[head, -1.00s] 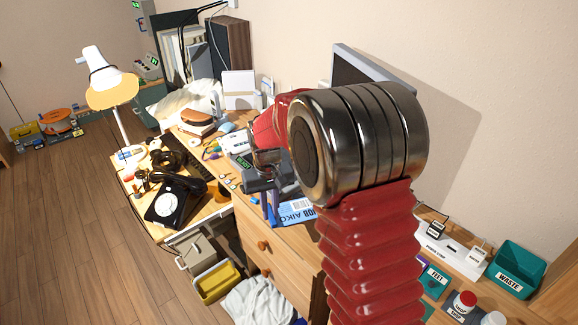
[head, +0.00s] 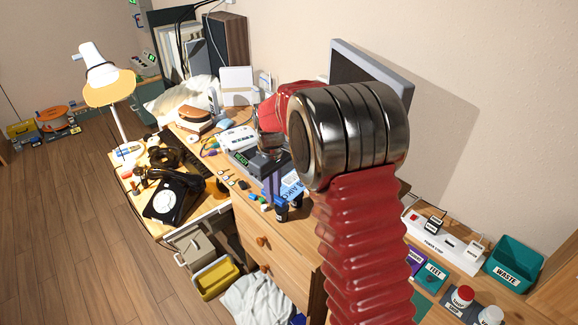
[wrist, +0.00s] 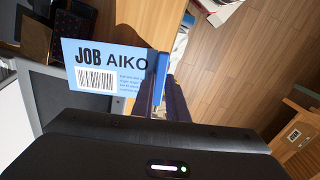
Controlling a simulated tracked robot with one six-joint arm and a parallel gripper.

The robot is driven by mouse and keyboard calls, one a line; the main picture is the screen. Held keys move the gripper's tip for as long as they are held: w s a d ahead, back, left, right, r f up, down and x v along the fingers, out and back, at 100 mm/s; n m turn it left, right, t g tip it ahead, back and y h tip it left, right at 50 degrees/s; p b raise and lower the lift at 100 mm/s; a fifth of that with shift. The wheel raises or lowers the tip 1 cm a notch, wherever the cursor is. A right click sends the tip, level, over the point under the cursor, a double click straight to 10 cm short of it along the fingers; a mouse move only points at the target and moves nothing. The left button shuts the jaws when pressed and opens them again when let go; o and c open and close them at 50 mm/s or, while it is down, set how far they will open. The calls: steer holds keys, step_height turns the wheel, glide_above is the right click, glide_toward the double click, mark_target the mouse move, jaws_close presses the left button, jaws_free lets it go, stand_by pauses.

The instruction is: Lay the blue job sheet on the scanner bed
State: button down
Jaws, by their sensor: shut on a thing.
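The job sheet (wrist: 105,68) is a light blue card with JOB AIKO and a barcode on it. My gripper (wrist: 160,85) is shut on its right edge in the wrist view. In the head view the sheet (head: 291,188) shows partly beside my gripper (head: 288,206), above the desk; much of it is hidden by my arm. In the wrist view a grey frame (wrist: 48,92) lies under and left of the sheet. I cannot tell whether the sheet touches it.
A black dial phone (head: 170,196) sits on the left desk. Small coloured items lie along the desk's front edge. A monitor (head: 372,75) stands behind my arm. A power strip (head: 437,243) and a teal waste bin (head: 515,262) stand at right. Floor on the left is open.

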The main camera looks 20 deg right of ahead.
mark_target(289, 174)
steer(key=w+d+n, duration=0.2)
steer(key=n, duration=0.2)
steer(key=w+d+n, duration=0.2)
steer(key=w+n, duration=0.1)
steer(key=n, duration=0.2)
steer(key=w+d+n, duration=0.2)
steer(key=w+n, duration=0.1)
steer(key=n, duration=0.2)
steer(key=shift+w+d+r, duration=0.1)
steer(key=shift+d+r, duration=0.2)
steer(key=shift+d, duration=0.1)
steer(key=shift+w+d+n, duration=0.55)
steer(key=shift+d+n, duration=0.05)
steer(key=shift+n, duration=0.6)
steer(key=shift+w+d, duration=0.1)
steer(key=shift+w+d+f, duration=1)
steer(key=shift+d+f, duration=0.15)
steer(key=shift+f, duration=0.1)
steer(key=shift+w+d+f, duration=1)
steer(key=shift+d+f, duration=0.15)
steer(key=shift+f, duration=1.45)
steer(key=c, duration=1.7)
jaws_free()
steer(key=shift+o, duration=0.2)
